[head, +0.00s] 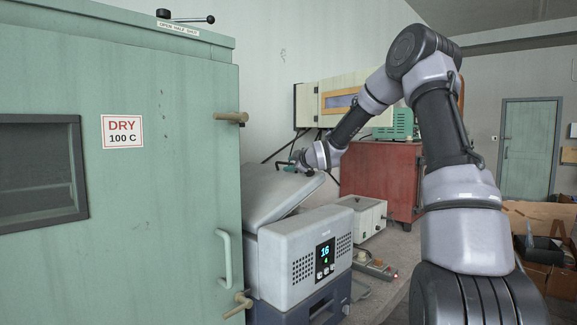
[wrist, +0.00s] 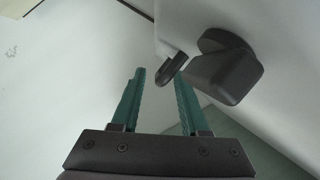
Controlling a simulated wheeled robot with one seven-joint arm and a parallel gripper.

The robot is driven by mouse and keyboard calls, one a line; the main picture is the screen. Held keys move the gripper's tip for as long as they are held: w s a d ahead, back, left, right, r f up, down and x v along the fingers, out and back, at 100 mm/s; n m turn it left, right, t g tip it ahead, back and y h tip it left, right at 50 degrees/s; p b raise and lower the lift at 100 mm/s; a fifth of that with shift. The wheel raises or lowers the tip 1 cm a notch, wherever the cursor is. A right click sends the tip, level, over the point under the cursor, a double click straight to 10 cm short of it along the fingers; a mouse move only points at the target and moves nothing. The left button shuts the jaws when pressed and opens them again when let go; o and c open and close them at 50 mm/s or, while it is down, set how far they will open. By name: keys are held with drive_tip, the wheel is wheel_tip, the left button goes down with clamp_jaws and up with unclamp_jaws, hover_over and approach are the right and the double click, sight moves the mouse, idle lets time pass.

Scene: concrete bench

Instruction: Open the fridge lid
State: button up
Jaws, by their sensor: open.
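The fridge is a grey box (head: 300,262) with a lit display and a dark blue base, standing right of the green cabinet. Its grey lid (head: 276,192) is tilted, with its right edge raised off the box, so it stands partly open. My gripper (head: 292,162) is at the upper edge of the lid. In the wrist view my gripper (wrist: 160,72) has its two green fingers apart with nothing clamped between them. A dark hooked part (wrist: 172,68) lies just by the right fingertip, beside a dark block (wrist: 230,72). Contact is unclear.
The green cabinet (head: 170,190) with a pale handle (head: 224,258) stands close on the left. A white box (head: 360,215) and a power strip (head: 375,266) lie right of the fridge. A red cabinet (head: 378,180) is behind.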

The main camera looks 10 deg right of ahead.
drive_tip(key=shift+x, duration=0.8)
clamp_jaws()
drive_tip(key=shift+r, duration=0.1)
idle(0.8)
